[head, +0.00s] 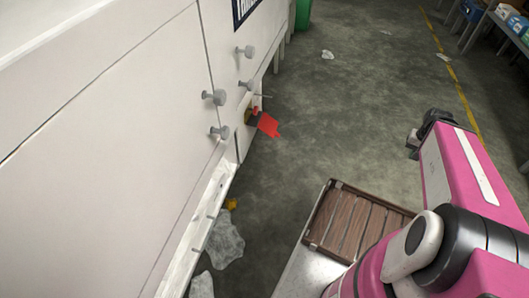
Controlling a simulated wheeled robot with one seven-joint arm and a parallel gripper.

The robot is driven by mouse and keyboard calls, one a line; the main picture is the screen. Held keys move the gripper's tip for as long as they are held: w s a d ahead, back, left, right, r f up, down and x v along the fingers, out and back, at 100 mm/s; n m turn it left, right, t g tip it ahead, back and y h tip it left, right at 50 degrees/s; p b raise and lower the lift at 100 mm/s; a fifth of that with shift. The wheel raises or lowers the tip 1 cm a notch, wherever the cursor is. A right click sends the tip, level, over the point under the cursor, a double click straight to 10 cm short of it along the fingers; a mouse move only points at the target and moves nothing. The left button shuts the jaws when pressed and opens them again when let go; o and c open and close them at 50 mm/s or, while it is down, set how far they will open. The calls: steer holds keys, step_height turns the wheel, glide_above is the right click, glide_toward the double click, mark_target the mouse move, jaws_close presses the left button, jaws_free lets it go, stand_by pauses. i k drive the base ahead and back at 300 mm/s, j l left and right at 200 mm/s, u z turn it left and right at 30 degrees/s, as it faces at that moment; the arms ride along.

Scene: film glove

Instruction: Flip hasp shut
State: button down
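A red hasp (268,125) sticks out from the end of the white cabinet (110,130). It is swung away from the cabinet face and slants down to the right. A small yellow-and-dark piece (250,117) shows at its base. My gripper (418,140) is the dark end of my pink arm, to the right of the hasp and well apart from it, over open floor. Its fingers are small and partly hidden by the arm, so I cannot tell whether they are open or shut.
Several grey knobs (217,97) stick out of the cabinet front near the hasp. A brown slatted crate (333,183) stands at the lower middle. Crumpled pale sheets (226,240) lie by the cabinet's foot. The grey floor between the hasp and my arm is clear.

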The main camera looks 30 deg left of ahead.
mark_target(267, 124)
steer(key=k+j, duration=0.2)
steer(key=k, duration=0.3)
steer(key=k+j, duration=0.25)
steer(key=k, duration=0.3)
